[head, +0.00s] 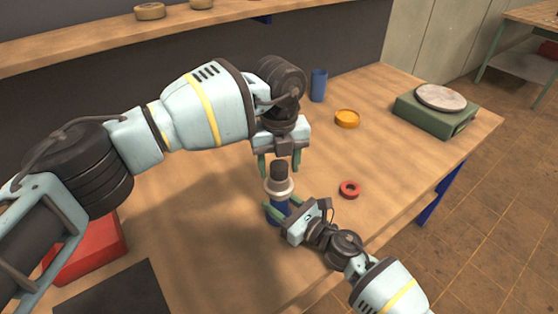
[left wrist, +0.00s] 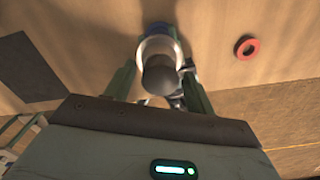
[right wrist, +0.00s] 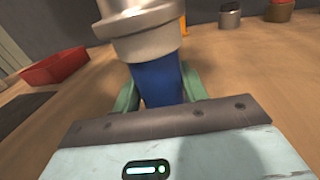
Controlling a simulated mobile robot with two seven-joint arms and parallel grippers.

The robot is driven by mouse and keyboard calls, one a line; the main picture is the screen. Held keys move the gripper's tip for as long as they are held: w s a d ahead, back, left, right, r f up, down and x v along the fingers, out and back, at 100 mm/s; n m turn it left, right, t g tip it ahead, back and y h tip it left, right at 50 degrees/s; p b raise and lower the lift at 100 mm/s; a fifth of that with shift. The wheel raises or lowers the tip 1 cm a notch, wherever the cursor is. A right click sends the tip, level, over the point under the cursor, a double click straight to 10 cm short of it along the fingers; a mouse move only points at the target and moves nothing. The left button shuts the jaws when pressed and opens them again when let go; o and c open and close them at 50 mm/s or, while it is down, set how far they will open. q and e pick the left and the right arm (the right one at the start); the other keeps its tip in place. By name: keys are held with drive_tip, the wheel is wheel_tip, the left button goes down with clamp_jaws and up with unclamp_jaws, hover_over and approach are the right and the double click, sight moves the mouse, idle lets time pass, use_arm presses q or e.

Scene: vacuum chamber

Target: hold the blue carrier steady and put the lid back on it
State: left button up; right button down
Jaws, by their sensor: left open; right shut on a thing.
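The blue carrier (head: 277,215) stands upright near the middle of the workbench. My right gripper (head: 282,206) is shut around its body, as the right wrist view also shows with the blue body (right wrist: 158,82) between the fingers. The cream lid (head: 279,189) with a dark knob (head: 279,170) sits on top of the carrier; I cannot tell whether it is fully seated. My left gripper (head: 280,164) is open above, pointing down, its fingers on either side of the knob. The left wrist view shows the dark knob (left wrist: 158,76) between the spread fingers, apart from both.
A red ring (head: 349,189) lies to the right of the carrier. An orange dish (head: 347,119), a blue cup (head: 319,84) and a green scale (head: 430,113) stand farther back. A red bin (head: 92,248) and a dark mat (head: 118,292) are at the left.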

use_arm(q)
drive_tip(key=c, duration=1)
drive_tip(key=m, duration=0.5)
drive_tip(key=shift+m, duration=0.4)
drive_tip(key=m, duration=0.4)
drive_tip(key=shift+m, duration=0.4)
drive_tip(key=m, duration=0.4)
drive_tip(key=shift+m, duration=0.3)
drive_tip(key=m, duration=0.5)
drive_tip(key=shift+m, duration=0.4)
drive_tip(key=o, duration=1.2)
drive_tip(key=shift+c, duration=0.2)
wheel_tip(320, 180, up, 12)
